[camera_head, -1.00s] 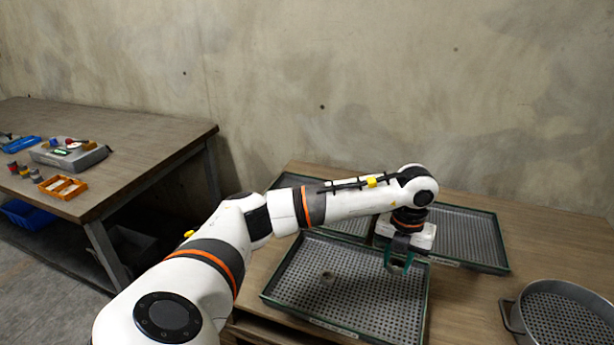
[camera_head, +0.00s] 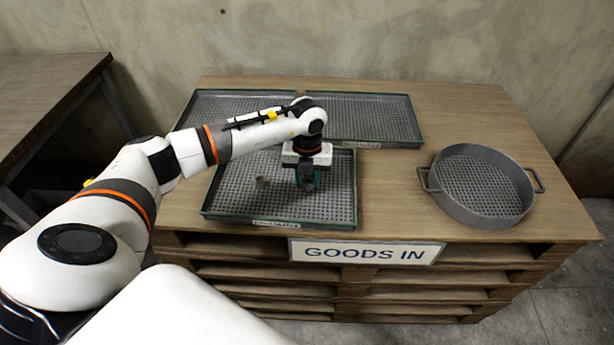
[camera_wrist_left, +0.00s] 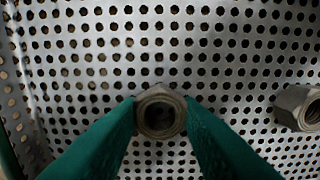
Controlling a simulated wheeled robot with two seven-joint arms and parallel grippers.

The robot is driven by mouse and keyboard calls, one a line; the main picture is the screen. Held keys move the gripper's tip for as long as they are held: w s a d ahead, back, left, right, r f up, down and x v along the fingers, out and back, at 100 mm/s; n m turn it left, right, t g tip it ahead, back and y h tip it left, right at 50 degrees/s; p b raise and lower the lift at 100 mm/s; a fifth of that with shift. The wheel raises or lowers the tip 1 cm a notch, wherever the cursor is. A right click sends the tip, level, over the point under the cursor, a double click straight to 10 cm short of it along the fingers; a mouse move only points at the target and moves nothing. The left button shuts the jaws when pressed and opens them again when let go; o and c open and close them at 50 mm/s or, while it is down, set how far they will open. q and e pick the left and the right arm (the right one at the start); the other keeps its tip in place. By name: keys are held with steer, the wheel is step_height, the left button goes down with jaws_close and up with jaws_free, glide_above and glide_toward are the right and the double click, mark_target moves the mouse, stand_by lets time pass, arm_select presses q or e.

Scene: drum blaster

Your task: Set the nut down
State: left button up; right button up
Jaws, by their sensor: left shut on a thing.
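A metal nut (camera_wrist_left: 160,112) with a threaded hole sits between the two green fingers of my left gripper (camera_wrist_left: 160,115) in the left wrist view. The fingers are shut on it from both sides. In the head view my left gripper (camera_head: 308,186) points down over the right part of the front perforated tray (camera_head: 270,219). Whether the held nut touches the tray is hard to tell. A second nut (camera_wrist_left: 299,107) lies on the tray to the right in the wrist view; in the head view it is a small dark shape (camera_head: 262,182) left of my gripper. My right gripper is out of view.
Two more perforated trays, a back left one (camera_head: 235,103) and a back right one (camera_head: 375,118), lie behind. A round sieve pan with handles (camera_head: 482,190) stands on the wooden table at right. A "GOODS IN" sign (camera_head: 365,252) is on the front edge. Bare tabletop lies between tray and pan.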

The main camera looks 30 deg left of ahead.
mark_target(307, 182)
arm_select(q)
steer(key=o, duration=1)
steer(key=shift+f, duration=0.1)
step_height(307, 182, up, 12)
steer(key=shift+r+b, duration=0.2)
steer(key=shift+b, duration=0.1)
